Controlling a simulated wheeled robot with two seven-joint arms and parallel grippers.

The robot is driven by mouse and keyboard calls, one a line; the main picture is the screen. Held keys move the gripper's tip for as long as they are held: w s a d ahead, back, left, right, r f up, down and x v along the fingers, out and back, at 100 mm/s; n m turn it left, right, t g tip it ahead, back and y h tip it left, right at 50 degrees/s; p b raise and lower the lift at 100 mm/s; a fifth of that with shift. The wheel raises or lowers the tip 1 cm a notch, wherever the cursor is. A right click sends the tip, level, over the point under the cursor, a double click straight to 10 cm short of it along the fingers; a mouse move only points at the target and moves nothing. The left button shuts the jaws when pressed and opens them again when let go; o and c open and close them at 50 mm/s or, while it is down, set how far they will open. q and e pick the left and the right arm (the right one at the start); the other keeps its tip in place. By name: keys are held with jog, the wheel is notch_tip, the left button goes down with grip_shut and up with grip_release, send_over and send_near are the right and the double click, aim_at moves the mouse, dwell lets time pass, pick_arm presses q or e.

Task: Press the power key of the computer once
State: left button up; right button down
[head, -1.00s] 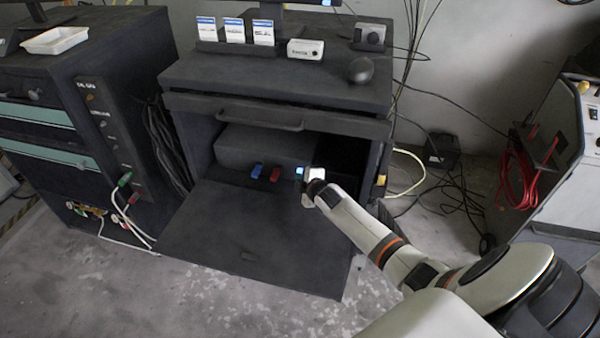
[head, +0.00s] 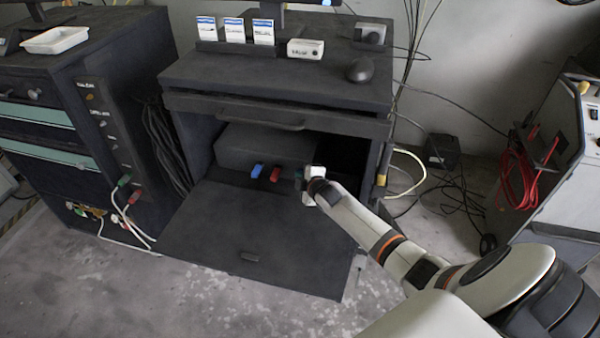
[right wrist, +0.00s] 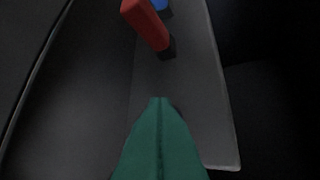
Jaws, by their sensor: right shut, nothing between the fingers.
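The computer (head: 248,148) is a dark box inside the open cabinet. A blue stick (head: 257,170) and a red stick (head: 275,174) stick out of its front. My right gripper (head: 299,178) is at the computer's front, just right of the red stick. In the right wrist view, its green fingers (right wrist: 158,100) are shut and empty, with their tips over or against the grey front face (right wrist: 195,90); contact cannot be told. The red stick (right wrist: 147,25) is ahead of the tips. I cannot make out the power key; the gripper may hide it. My left gripper is not in view.
The cabinet's lowered door (head: 250,235) lies below the opening. The drawer front with its handle (head: 262,122) overhangs it. Cables hang along the cabinet's right side. A second dark cabinet (head: 110,60) with plugged leads stands at the left.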

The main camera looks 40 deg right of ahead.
jog(key=shift+s+a+p, duration=0.5)
jog(key=shift+a+p, duration=0.1)
jog(key=shift+a, duration=0.1)
jog(key=shift+s+a+r+p, duration=0.1)
jog(key=shift+s+a+p, duration=0.15)
jog(key=shift+p, duration=0.15)
jog(key=shift+s+a+p, duration=1)
jog(key=shift+s+a, duration=0.4)
jog(key=shift+a, duration=0.15)
